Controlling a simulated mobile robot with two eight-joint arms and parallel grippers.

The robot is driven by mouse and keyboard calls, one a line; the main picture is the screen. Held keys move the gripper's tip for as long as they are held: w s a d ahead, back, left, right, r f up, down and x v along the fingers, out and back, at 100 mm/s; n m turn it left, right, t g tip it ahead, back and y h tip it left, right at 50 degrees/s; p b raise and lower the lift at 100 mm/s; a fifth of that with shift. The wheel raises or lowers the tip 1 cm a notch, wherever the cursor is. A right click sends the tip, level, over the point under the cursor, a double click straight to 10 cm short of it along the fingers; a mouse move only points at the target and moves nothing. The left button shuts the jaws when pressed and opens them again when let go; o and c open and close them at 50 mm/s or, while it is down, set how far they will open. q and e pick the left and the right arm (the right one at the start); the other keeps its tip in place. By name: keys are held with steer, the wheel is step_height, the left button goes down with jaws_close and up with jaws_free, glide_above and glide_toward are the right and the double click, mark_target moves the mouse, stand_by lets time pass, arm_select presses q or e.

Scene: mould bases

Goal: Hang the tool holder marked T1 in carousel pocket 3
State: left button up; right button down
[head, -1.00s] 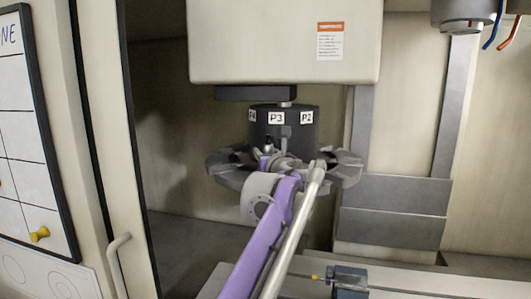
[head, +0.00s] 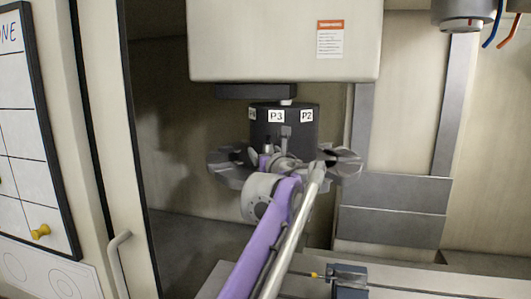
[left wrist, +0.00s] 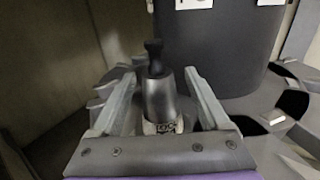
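In the left wrist view a grey conical tool holder (left wrist: 160,98) with a black knob stands upright between the fingers of my left gripper (left wrist: 160,78). The fingers are spread, with a gap on each side of it. A white label at its base is partly hidden, so I cannot read T1. In the head view the left gripper (head: 280,156) is at the front of the carousel (head: 277,135), below the P3 label. The holder's knob (head: 267,142) shows there. Whether the holder is seated in pocket 3 is hidden. My right gripper is not in view.
The grey pocket forks (head: 342,163) stick out on both sides, close to my left arm. A white housing (head: 270,45) hangs above the carousel. A vise (head: 348,281) stands below right. An open door with a handle (head: 117,262) is at left.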

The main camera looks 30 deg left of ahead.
arm_select(q)
steer(key=shift+f, duration=0.1)
steer(key=shift+s+d, duration=0.15)
steer(key=shift+d, duration=0.05)
steer(key=b+v, duration=0.1)
steer(key=v, duration=0.9)
steer(key=shift+b, duration=0.3)
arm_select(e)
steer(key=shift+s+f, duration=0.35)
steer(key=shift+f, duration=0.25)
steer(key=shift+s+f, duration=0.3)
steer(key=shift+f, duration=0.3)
arm_select(q)
steer(key=shift+s+d, duration=0.1)
steer(key=shift+s, duration=0.05)
